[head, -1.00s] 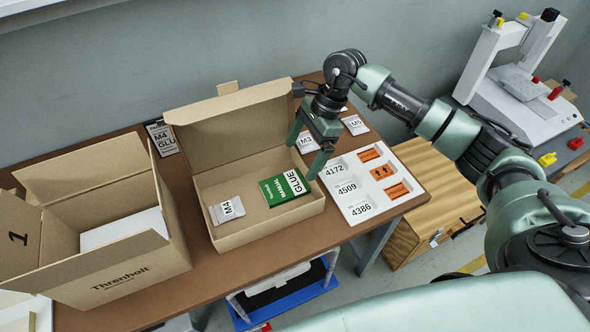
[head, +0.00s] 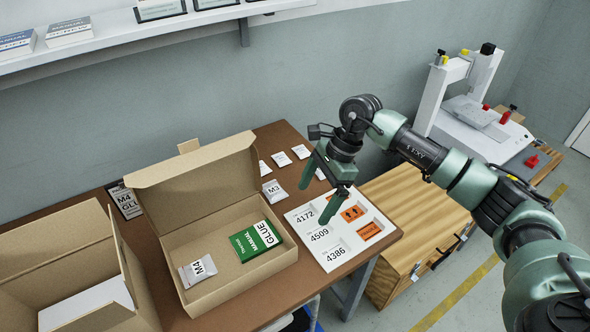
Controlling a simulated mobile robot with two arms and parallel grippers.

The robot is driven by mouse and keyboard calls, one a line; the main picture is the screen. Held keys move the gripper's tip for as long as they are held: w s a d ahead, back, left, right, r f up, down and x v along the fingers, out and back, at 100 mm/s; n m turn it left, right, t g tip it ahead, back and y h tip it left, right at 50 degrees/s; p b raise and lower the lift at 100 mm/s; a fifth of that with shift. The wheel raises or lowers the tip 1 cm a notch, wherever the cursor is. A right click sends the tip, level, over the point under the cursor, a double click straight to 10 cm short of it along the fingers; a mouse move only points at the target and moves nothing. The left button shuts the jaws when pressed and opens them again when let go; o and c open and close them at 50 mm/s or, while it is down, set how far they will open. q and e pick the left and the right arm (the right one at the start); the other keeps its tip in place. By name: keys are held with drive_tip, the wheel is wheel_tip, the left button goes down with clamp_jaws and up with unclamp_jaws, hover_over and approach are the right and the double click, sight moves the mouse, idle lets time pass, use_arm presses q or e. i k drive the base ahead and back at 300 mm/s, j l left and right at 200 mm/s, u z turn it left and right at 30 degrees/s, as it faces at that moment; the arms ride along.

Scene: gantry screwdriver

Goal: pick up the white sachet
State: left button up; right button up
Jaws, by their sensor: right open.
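A white sachet marked M3 (head: 275,190) lies flat on the brown table, just right of the open cardboard box. Smaller white sachets lie behind it, one at the back (head: 281,158) and one to its right (head: 300,151). Another sachet marked M4 (head: 198,271) lies inside the open cardboard box (head: 165,205), beside a green glue manual (head: 256,241). My right gripper (head: 317,202) is open and empty, fingers pointing down, above the back left of the white tray and right of the M3 sachet. It partly hides one small sachet. My left gripper is out of view.
The white tray (head: 333,258) holds orange labels beside printed numbers. A larger open carton (head: 60,235) stands at the left. A wooden chest (head: 400,205) stands right of the table. A shelf (head: 150,35) runs along the wall above.

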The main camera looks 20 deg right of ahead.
sight(264, 168)
drive_tip(key=z, duration=0.4)
drive_tip(key=i+l+u, duration=0.15)
drive_tip(key=u, duration=0.3)
drive_tip(key=i+l+u, duration=0.1)
drive_tip(key=l+u, duration=0.75)
drive_tip(key=i+j, duration=0.05)
drive_tip(key=j, duration=0.05)
